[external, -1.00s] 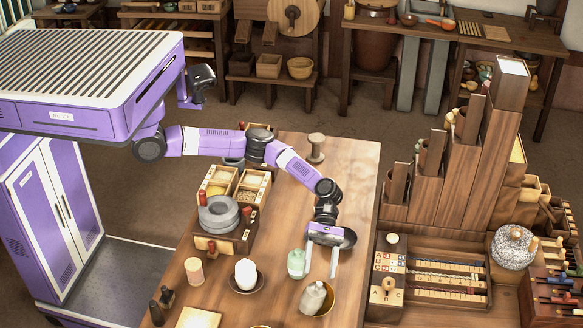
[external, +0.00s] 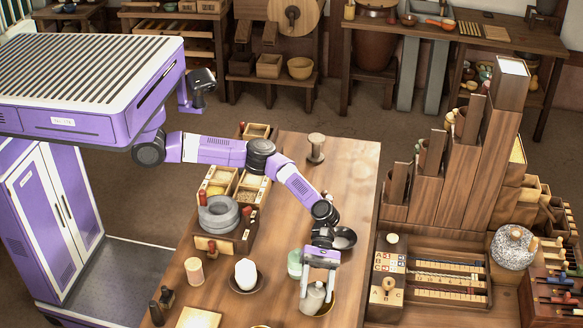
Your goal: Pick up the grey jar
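The grey jar (external: 313,301), with a narrow top and rounded body, stands in a brass-coloured dish (external: 328,309) near the front of the wooden table. My gripper (external: 316,294) points down over it, with one finger on either side of the jar's upper part. The fingers are spread about as wide as before, so it looks open; I cannot tell whether they touch the jar. The gripper partly hides the jar's top.
A pale green jar (external: 294,264) stands close to the left of my gripper. A dark bowl (external: 344,238) with pale contents lies behind it.

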